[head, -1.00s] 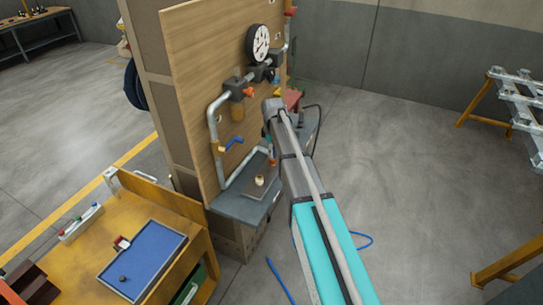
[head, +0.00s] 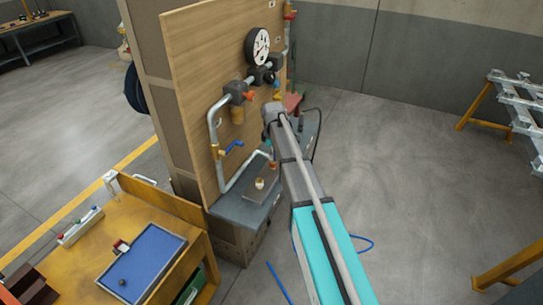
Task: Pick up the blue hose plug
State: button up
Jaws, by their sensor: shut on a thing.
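My arm reaches to the panel, and its wrist hides most of my gripper (head: 268,145). Only a small part shows beside the wrist, above the grey shelf. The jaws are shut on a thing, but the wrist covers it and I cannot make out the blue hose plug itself. A blue hose (head: 279,282) lies on the floor left of my arm, and a blue loop shows to its right.
A wooden panel (head: 193,72) carries pipes, a gauge (head: 257,46) and a blue-handled valve (head: 234,146). The grey shelf (head: 233,207) below holds a small pale fitting (head: 259,183). A yellow bench (head: 84,262) with a blue tray stands at left.

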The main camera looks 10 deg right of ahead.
grip_shut()
jog(key=shift+r, duration=0.2)
notch_tip(320, 180, up, 2)
jog(key=p, duration=0.2)
jog(key=shift+r+p, duration=0.1)
jog(key=shift+p, duration=0.25)
jog(key=s+d+r+p, duration=0.1)
jog(key=s+r+p, duration=0.9)
jog(key=s, duration=0.4)
jog(key=shift+d+r, duration=0.2)
notch_tip(320, 180, up, 4)
jog(key=p, duration=0.4)
jog(key=shift+f, duration=0.25)
